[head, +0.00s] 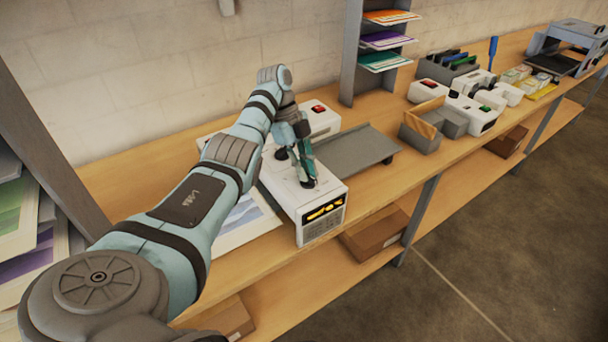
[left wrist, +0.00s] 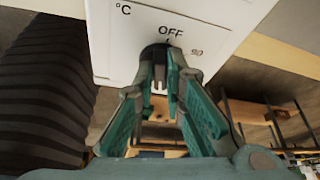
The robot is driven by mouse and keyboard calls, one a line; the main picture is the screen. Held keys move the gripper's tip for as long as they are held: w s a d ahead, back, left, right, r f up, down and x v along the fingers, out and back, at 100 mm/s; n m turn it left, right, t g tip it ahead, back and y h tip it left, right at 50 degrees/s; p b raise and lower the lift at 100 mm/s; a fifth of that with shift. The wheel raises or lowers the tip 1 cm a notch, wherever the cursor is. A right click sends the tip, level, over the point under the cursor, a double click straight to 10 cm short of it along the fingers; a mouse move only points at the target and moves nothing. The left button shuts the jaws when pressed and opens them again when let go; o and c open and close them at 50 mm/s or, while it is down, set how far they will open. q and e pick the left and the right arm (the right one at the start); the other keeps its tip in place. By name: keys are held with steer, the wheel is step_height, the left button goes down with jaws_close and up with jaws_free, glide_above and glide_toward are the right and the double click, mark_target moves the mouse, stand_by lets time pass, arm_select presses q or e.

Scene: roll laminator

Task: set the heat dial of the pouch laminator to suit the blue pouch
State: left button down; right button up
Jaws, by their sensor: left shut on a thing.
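The white pouch laminator (head: 325,195) stands on the wooden bench, with a lit yellow display on its front face. My left gripper (head: 308,181) reaches down onto its top at a dark round dial. In the left wrist view the fingertips (left wrist: 160,62) are closed around the black heat dial (left wrist: 156,48), which they partly hide. The panel (left wrist: 120,40) reads "°C", "OFF" and a tilted number that looks like 80. The dial's pointer setting is not clear. A sheet with a blue print (head: 243,217) lies left of the laminator; I cannot tell whether it is the blue pouch. My right gripper is not in view.
A grey tray (head: 350,153) adjoins the laminator on the right. A rack (head: 386,40) holds coloured sheets. Other white devices (head: 470,112) and a grey bin (head: 420,139) stand farther right.

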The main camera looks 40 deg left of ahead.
arm_select(q)
steer(key=shift+f+m+g+b, duration=0.15)
steer(key=shift+m+g+b, duration=0.25)
steer(key=shift+m+b, duration=0.5)
